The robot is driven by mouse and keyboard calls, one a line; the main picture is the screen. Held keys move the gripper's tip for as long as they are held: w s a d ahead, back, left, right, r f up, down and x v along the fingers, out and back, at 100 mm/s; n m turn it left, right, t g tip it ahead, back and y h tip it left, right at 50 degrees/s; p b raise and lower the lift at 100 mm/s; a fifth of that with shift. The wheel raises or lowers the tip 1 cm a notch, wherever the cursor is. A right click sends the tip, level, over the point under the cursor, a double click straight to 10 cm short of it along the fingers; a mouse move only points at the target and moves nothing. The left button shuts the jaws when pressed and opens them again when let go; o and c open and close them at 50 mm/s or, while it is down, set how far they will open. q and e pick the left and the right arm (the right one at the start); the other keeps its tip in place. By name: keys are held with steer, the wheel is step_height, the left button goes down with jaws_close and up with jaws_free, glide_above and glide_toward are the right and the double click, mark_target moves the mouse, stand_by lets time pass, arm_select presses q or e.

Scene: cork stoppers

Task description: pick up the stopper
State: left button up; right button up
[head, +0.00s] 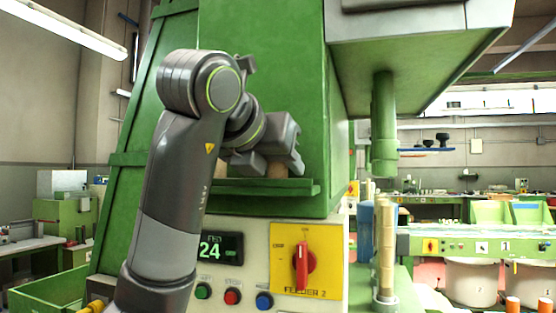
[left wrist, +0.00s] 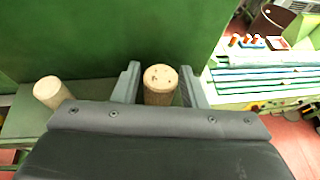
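A pale cork stopper (left wrist: 160,84) with dark specks on its top stands between the two fingers of my left gripper in the left wrist view. In the head view its tan side (head: 277,170) shows just under my left gripper (head: 282,157), above the green ledge (head: 262,188). The fingers are apart, one on each side of the stopper, with a narrow gap visible at the left finger. A second cork stopper (left wrist: 50,92) stands on the ledge to the left in the left wrist view. My right gripper is not in view.
The green machine wall (head: 265,60) rises right behind the ledge. Below are a control panel with a red rotary switch (head: 302,262) and a display (head: 217,249). A tall column of corks (head: 386,245) stands at the right, beside a blue cylinder (head: 366,240).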

arm_select(q)
steer(key=c, duration=0.7)
steer(key=shift+s+r, duration=0.1)
